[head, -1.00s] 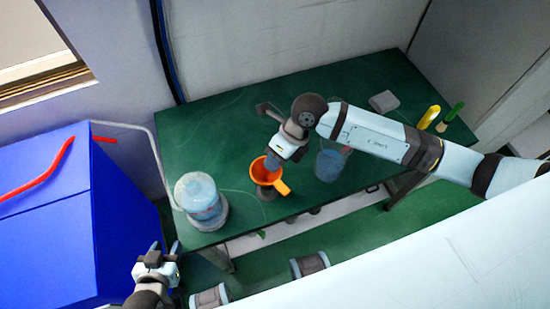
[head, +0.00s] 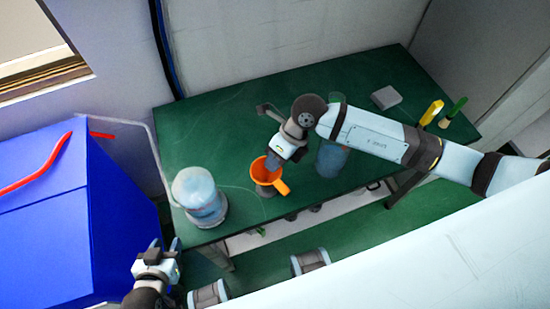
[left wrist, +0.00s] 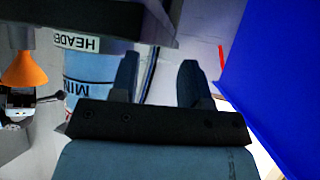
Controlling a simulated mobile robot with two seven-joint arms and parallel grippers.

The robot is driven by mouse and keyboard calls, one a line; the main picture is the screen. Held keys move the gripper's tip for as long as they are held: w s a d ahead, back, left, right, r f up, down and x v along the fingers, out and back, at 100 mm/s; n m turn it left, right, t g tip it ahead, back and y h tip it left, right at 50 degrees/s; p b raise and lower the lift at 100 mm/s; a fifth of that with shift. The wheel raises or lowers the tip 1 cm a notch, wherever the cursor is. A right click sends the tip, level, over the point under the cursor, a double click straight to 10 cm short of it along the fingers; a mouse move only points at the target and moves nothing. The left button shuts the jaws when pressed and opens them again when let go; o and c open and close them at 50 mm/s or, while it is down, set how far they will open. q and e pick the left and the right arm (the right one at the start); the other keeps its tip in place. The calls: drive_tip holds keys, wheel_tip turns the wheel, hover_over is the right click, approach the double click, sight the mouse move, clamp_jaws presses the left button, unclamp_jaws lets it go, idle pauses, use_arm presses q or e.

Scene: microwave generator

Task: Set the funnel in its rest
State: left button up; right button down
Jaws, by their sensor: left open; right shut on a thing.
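The orange funnel (head: 280,186) is at the table's front edge, wide mouth up, with its handle toward the lower right. A dark grey support (head: 264,191), apparently its rest, shows just below it. Whether the funnel is seated or held just above cannot be told. My right gripper (head: 274,162) is shut at the funnel's far rim, hiding part of it. The left wrist view, upside down, also shows the funnel (left wrist: 22,72) beside a grey piece (left wrist: 16,37). My left gripper (head: 168,246) is open and empty, off the table's front left corner; its fingers show in the left wrist view (left wrist: 158,82).
A clear water container (head: 200,192) stands at the green table's (head: 230,120) left front. A translucent blue vessel (head: 331,160) is right of the funnel, partly behind my right arm. A grey block (head: 385,97) and yellow item (head: 431,113) lie farther right. A blue box (head: 50,230) is left.

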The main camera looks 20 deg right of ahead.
use_arm(q)
drive_tip(key=shift+d+f+b, duration=0.1)
drive_tip(key=shift+f+b, duration=0.05)
drive_tip(key=shift+b, duration=0.5)
use_arm(e)
drive_tip(key=shift+f, duration=1)
drive_tip(key=c, duration=1.1)
unclamp_jaws()
